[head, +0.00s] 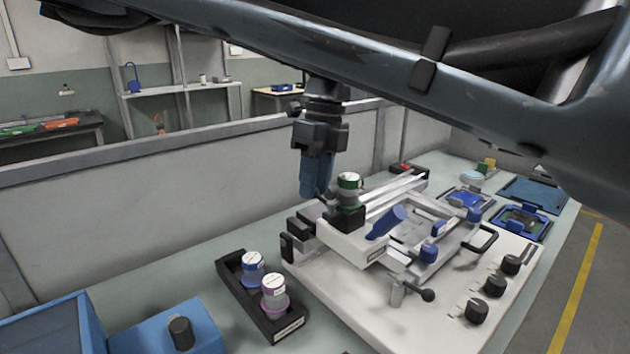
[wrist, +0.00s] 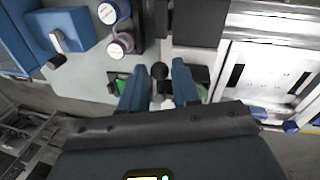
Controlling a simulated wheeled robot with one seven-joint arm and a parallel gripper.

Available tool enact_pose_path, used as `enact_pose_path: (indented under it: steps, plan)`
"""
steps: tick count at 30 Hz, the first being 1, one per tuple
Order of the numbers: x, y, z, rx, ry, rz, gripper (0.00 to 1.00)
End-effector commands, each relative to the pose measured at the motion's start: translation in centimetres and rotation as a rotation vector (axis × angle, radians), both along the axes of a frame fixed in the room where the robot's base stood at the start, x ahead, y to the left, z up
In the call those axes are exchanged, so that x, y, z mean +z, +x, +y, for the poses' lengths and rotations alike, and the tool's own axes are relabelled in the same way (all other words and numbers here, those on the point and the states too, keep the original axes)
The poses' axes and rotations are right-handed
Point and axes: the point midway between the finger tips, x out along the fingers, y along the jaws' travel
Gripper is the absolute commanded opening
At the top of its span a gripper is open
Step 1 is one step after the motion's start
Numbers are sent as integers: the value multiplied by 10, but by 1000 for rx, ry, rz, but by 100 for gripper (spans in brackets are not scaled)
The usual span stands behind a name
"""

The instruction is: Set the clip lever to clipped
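My gripper (head: 316,192) points down at the far left end of the white fixture (head: 345,243). In the wrist view its two blue fingers (wrist: 160,68) are apart, so it is open. A black ball knob on a pale stem (wrist: 160,72) shows between the fingertips; I cannot tell whether they touch it. In the head view I cannot make out this knob near my gripper. A blue lever (head: 386,222) leans up on the fixture. Another black-knobbed lever (head: 427,295) sticks out at its front. I cannot tell which one is the clip lever.
A black holder (head: 232,285) with two capped jars stands at the front left, beside blue boxes (head: 172,335). A green-banded jar (head: 348,185) stands on the fixture close to my gripper. Black dials (head: 487,285) line the right of the base plate. A low wall runs behind.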

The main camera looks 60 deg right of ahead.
Motion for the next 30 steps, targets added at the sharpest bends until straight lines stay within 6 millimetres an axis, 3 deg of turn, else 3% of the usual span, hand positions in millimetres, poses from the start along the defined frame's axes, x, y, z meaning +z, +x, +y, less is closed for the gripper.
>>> enact_pose_path:
  steps: [5,14,30]
  plan:
    - [0,0,0,1,0,0,48]
    - [3,0,0,2,0,0,48]
    - [72,-1,-14,2,1,0,48]
